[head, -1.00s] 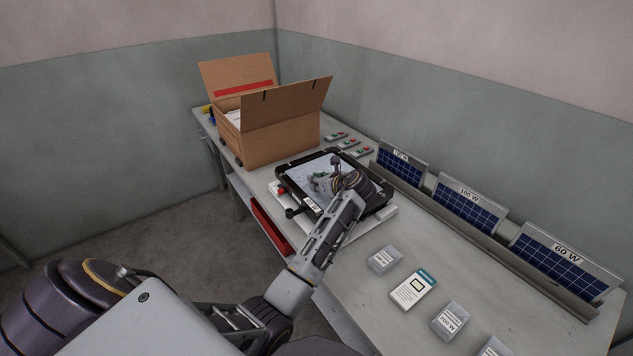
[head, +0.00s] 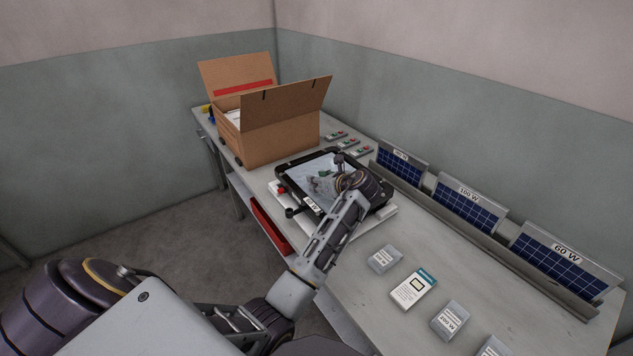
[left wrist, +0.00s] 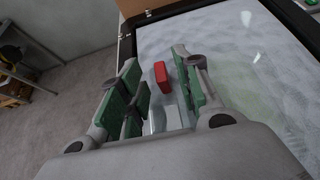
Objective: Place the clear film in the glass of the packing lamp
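The lamp (head: 384,208) is a black-framed housing lying face up on a white base on the bench. Its pale, smeared-looking glass (head: 308,171) faces up and fills much of the left wrist view (left wrist: 225,45). My left gripper (head: 322,185) is over the glass. In the left wrist view its green-padded fingers (left wrist: 162,90) stand apart. A small red tab (left wrist: 161,75) shows between and beyond them, with a pale strip nearer the palm. I cannot clearly make out the clear film's edges or whether the red tab belongs to it. My right gripper is not in view.
An open cardboard box (head: 280,138) stands behind the lamp. Small red-and-green button units (head: 348,144) lie beside it. Solar panels (head: 468,208) stand in a rack along the right. Several small labelled packs (head: 413,288) lie on the front bench. A red tray (head: 269,228) is below the bench edge.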

